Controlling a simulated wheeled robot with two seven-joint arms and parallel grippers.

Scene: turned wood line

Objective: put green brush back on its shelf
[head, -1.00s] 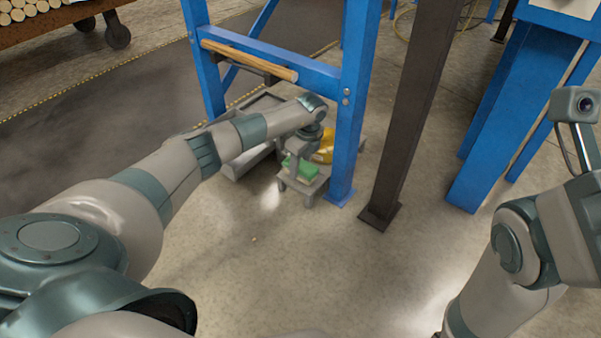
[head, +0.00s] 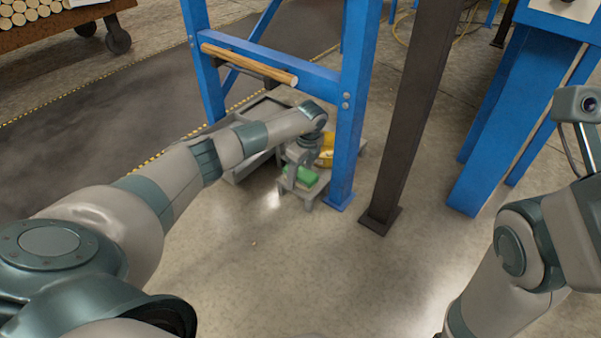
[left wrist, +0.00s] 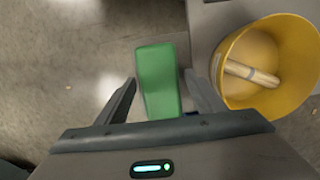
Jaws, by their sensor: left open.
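The green brush (head: 304,175) shows as a green block low beside the blue frame, partly hidden by my left gripper (head: 298,180). In the left wrist view the brush (left wrist: 158,82) lies between my two open fingers (left wrist: 160,88), with a gap on each side; they are not closed on it. A low grey shelf (head: 318,188) is at the brush in the head view. In the left wrist view a grey surface (left wrist: 204,28) lies just right of the brush. I cannot tell what the brush rests on. My right gripper is not in view.
A yellow bucket (left wrist: 228,68) with a wooden piece inside stands right of the brush. A blue post (head: 348,120) rises close to my left wrist, and a wooden bar (head: 250,64) crosses above. A grey tray (head: 240,172) lies behind my forearm. Floor in front is clear.

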